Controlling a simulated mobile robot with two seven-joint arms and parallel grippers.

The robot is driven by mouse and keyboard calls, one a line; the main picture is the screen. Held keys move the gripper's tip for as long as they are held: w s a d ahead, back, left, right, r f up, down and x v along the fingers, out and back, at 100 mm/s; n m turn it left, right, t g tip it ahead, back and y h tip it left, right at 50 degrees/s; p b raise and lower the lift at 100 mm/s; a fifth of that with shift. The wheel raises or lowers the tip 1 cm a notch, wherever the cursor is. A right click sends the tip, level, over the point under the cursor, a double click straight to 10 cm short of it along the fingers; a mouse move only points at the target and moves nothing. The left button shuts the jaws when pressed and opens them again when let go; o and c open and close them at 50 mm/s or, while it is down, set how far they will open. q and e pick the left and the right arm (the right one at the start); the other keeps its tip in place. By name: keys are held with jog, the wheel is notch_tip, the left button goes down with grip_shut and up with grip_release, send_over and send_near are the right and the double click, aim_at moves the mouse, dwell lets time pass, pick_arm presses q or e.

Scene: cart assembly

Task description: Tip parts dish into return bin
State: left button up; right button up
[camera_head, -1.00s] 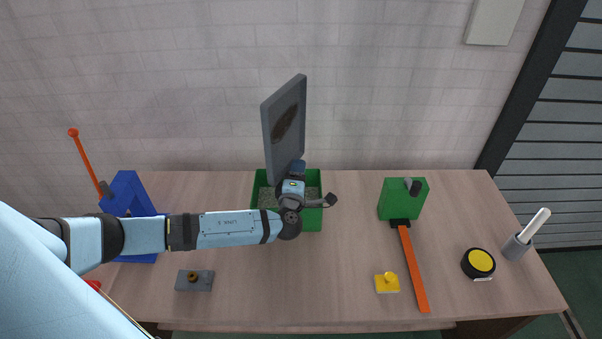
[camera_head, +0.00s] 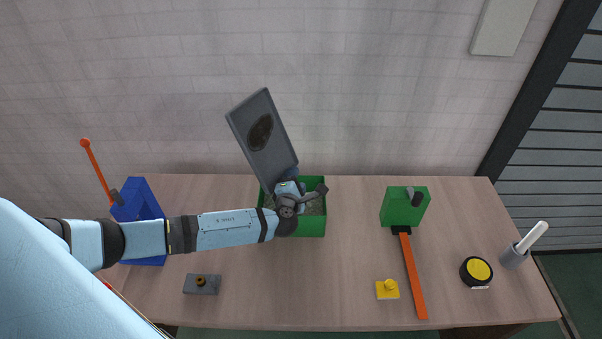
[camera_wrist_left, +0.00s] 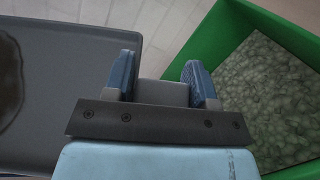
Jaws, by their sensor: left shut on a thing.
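The parts dish is a flat dark grey tray (camera_head: 265,130) with a darker patch on its face. It stands steeply tilted above the table, its top leaning left. My left gripper (camera_head: 291,184) is shut on the dish's lower end. In the left wrist view, the blue fingertips (camera_wrist_left: 163,80) close on a grey tab and the dish (camera_wrist_left: 75,75) fills the left side. The return bin is the green box (camera_head: 314,231) under the gripper, with a mottled grey-green bottom or contents. The wrist view shows its green wall (camera_wrist_left: 205,45) at the right. My gripper and arm hide part of the bin.
A blue block (camera_head: 140,200) with an orange lever stands at the left. A grey block (camera_head: 202,286) lies in front.

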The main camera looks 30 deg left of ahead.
pick_arm(q)
jog(key=n+p, duration=0.1)
jog(key=a+n+g+h+p, duration=0.1)
jog(key=n+p, duration=0.1)
jog(key=p, duration=0.1)
jog(key=shift+s+a+f+g+h, duration=0.25)
jog(key=shift+a+g+h, duration=0.05)
jog(key=shift+a+h, duration=0.1)
jog(key=shift+a+f+n+h+b, duration=0.1)
jog(key=shift+n+h+b, duration=0.4)
jog(key=shift+n, duration=0.7)
jog(key=r+n+h, duration=0.1)
jog(key=n+h, duration=0.1)
jog(key=n, duration=0.1)
jog(key=shift+r, duration=0.35)
jog(key=shift+w+d+r+n+h, duration=0.15)
jog(key=shift+d+r+n+h, duration=0.15)
jog(key=shift+d+h, duration=0.25)
jog(key=shift+w+a, duration=0.1)
pick_arm(e)
notch_tip(320, 180, up, 3)
jog(key=shift+w+a+m, duration=0.1)
jog(key=shift+m, duration=0.2)
